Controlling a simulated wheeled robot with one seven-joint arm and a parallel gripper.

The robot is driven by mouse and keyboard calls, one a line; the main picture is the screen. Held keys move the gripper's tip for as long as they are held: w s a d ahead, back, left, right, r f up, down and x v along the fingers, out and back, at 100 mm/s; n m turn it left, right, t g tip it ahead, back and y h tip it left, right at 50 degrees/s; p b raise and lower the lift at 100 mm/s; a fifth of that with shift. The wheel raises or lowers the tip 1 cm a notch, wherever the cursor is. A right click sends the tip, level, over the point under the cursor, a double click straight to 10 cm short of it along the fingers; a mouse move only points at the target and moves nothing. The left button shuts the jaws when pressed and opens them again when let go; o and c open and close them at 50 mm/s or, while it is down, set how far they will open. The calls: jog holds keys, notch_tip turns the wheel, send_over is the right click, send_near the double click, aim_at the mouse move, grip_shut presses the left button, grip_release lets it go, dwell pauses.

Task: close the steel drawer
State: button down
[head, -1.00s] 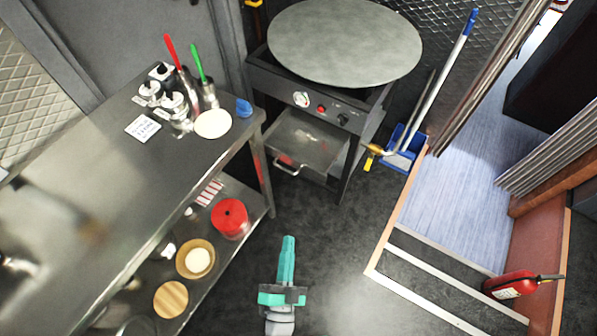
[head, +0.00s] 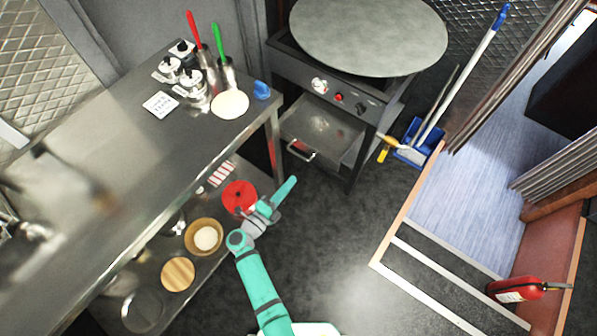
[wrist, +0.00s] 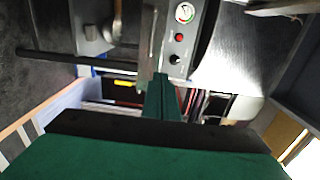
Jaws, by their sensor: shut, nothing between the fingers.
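The steel drawer (head: 325,128) sits under the griddle stand and is pulled out, with its bar handle (head: 302,152) at the front. My gripper (head: 287,185) is in front of the drawer and to its left, beside the lower shelf, apart from the handle. Its teal fingers are together and empty. In the wrist view the shut fingers (wrist: 160,95) point toward the stand's control panel (wrist: 180,40). The drawer handle (wrist: 117,20) shows at the upper left there, clear of the fingers.
A steel counter (head: 90,185) runs along the left. Its lower shelf holds a red container (head: 239,197) right by my gripper. A round griddle plate (head: 370,35) tops the stand. A broom and blue dustpan (head: 415,150) stand to its right. The dark floor before the drawer is clear.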

aim_at(317, 152)
jog(key=x, duration=1.3)
jog(key=shift+w+d, duration=0.1)
jog(key=shift+d, duration=0.05)
